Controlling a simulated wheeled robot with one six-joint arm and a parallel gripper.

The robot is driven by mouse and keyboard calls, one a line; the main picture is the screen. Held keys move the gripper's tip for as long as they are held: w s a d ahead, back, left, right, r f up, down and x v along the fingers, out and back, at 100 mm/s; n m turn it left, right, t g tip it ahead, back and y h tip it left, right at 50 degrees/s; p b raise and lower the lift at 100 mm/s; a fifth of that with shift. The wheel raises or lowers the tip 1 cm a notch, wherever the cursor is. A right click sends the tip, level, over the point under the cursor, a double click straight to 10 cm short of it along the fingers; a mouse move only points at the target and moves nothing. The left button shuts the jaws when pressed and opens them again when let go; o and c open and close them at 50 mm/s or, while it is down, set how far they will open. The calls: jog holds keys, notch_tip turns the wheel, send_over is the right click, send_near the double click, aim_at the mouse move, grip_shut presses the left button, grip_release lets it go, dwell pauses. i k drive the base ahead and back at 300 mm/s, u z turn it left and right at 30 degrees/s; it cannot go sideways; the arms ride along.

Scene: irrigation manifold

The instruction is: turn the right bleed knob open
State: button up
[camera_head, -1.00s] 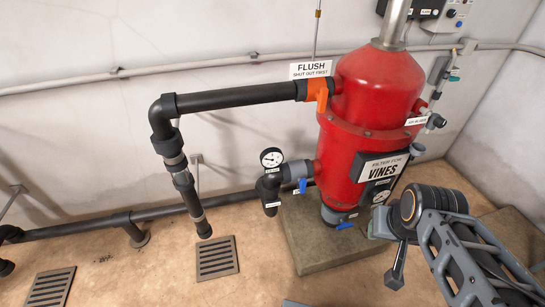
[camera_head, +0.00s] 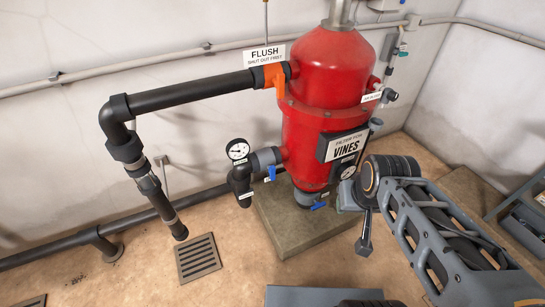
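The red filter tank (camera_head: 318,125) stands on a concrete pad and carries a sign reading VINES. On its upper right side is a small white label (camera_head: 372,97), too small to read surely, with a small grey knob-like fitting (camera_head: 390,95) beside it. A second dark grey round fitting (camera_head: 375,125) sits lower on that side. I cannot tell the knob's setting. My arm reaches in from the lower right, and my gripper (camera_head: 358,215) is at its far end, in front of and below the tank's right side, apart from these fittings. Its fingers are not clear enough to judge their opening.
An orange flush handle (camera_head: 275,78) and black piping (camera_head: 190,95) extend left of the tank. A pressure gauge (camera_head: 238,150) and blue handles sit lower. A concrete pad (camera_head: 275,225) and floor drain (camera_head: 198,257) lie below. A grey bin (camera_head: 520,215) is at right.

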aim_at(393, 95)
jog(key=k, duration=0.45)
jog(key=z, duration=0.7)
jog(key=i, duration=1.2)
jog(key=u, duration=0.8)
